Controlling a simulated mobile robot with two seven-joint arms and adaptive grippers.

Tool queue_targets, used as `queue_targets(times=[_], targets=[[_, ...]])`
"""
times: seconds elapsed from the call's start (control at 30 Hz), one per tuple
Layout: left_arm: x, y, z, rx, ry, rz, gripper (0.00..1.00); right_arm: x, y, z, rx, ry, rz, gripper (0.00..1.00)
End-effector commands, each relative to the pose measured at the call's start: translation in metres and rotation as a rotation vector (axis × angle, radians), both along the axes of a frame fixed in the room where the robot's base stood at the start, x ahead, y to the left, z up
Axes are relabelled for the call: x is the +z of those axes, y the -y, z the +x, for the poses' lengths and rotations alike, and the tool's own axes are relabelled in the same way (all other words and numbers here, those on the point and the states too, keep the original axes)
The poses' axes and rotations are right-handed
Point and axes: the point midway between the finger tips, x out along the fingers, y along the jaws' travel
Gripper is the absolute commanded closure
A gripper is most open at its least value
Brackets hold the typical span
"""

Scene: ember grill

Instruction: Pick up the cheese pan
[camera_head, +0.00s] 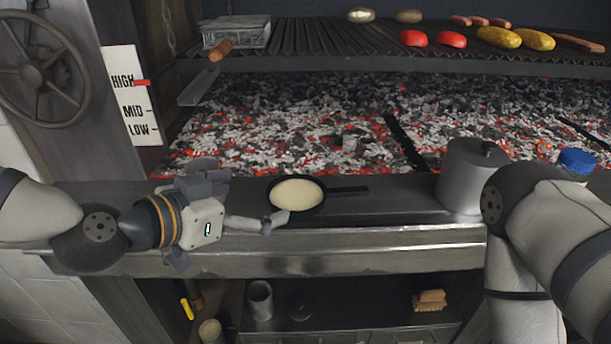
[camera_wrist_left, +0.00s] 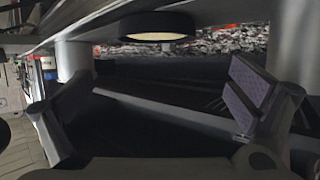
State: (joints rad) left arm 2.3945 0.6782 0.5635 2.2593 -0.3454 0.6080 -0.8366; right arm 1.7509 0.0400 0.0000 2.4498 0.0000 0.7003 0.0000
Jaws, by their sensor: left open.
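The cheese pan (camera_head: 297,194) is a small black round pan with pale yellow filling. It rests on the dark ledge in front of the embers, its thin black handle pointing right. My left gripper (camera_head: 246,201) is just left of the pan, open and empty, with one finger near the pan's front left edge. In the left wrist view the pan (camera_wrist_left: 158,27) shows at the top, beyond the space between the spread fingers (camera_wrist_left: 165,105). My right arm comes in at the right, but its gripper is not in view.
A metal pot (camera_head: 462,178) with a lid stands on the ledge at right, past the pan's handle. Glowing embers (camera_head: 300,130) lie behind the ledge. A grill rack (camera_head: 330,40) with food is above. A scraper (camera_head: 203,82) hangs at the left. A brush (camera_head: 430,299) sits on the lower shelf.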

Motion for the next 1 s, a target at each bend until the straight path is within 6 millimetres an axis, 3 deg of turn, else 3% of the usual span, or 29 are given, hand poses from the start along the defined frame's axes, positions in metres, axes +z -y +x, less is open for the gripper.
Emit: queue_targets(times=[0.03,0.1,0.53,0.83,1.0], targets=[[-0.014,0.007,0.007,-0.003,-0.014,0.002,0.00,-0.006,0.000,-0.007,0.000,-0.025,0.000,0.60],[-0.022,0.017,0.019,-0.002,-0.018,0.002,0.00,-0.010,0.000,-0.012,0.000,-0.044,0.001,0.60],[-0.048,0.060,0.071,-0.001,-0.018,0.001,0.00,-0.023,0.000,-0.025,0.001,-0.087,0.000,0.60],[-0.048,0.067,0.079,-0.001,-0.012,0.000,0.00,-0.024,0.000,-0.025,0.001,-0.089,0.000,0.60],[-0.048,0.067,0.079,0.000,-0.012,0.000,0.36,-0.024,0.000,-0.025,0.001,-0.089,0.000,0.60]])
